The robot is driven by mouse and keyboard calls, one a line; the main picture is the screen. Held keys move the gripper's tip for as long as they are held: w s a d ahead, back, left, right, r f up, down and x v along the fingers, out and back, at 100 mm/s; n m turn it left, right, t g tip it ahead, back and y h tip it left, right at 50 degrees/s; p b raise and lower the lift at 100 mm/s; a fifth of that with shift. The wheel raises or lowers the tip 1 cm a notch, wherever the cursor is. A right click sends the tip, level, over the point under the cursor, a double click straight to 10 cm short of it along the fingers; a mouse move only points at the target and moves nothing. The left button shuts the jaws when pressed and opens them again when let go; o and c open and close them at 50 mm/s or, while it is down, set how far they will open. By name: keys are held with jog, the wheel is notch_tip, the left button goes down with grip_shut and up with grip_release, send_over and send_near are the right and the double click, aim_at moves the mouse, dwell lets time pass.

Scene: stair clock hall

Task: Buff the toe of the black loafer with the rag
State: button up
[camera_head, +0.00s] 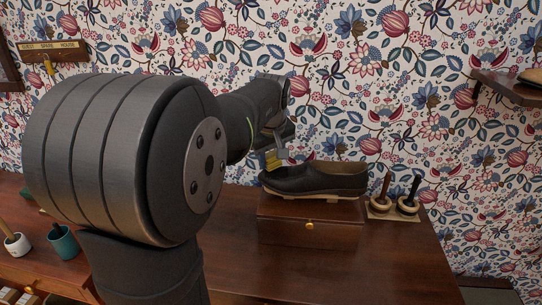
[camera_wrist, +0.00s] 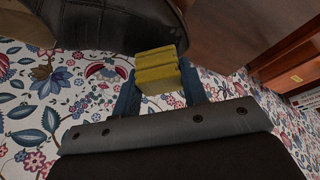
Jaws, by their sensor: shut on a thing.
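My gripper (camera_head: 272,155) is shut on a folded yellow rag (camera_head: 273,161). The rag is just above or touching the loafer's left end; I cannot tell if they touch. In the wrist view the rag (camera_wrist: 158,72) sits between the blue fingers, and the dark loafer (camera_wrist: 105,22) fills the upper part beside it.
Two upright dark-handled tools stand on a small base (camera_head: 380,211) right of the box. A teal cup (camera_head: 65,245) and a white pot (camera_head: 17,244) stand at the left. A wall shelf (camera_head: 508,88) juts out at upper right. The desk front right of my arm is clear.

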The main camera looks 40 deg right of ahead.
jog(key=shift+s+d+f, duration=0.1)
jog(key=shift+f, duration=0.6)
dwell(0.3)
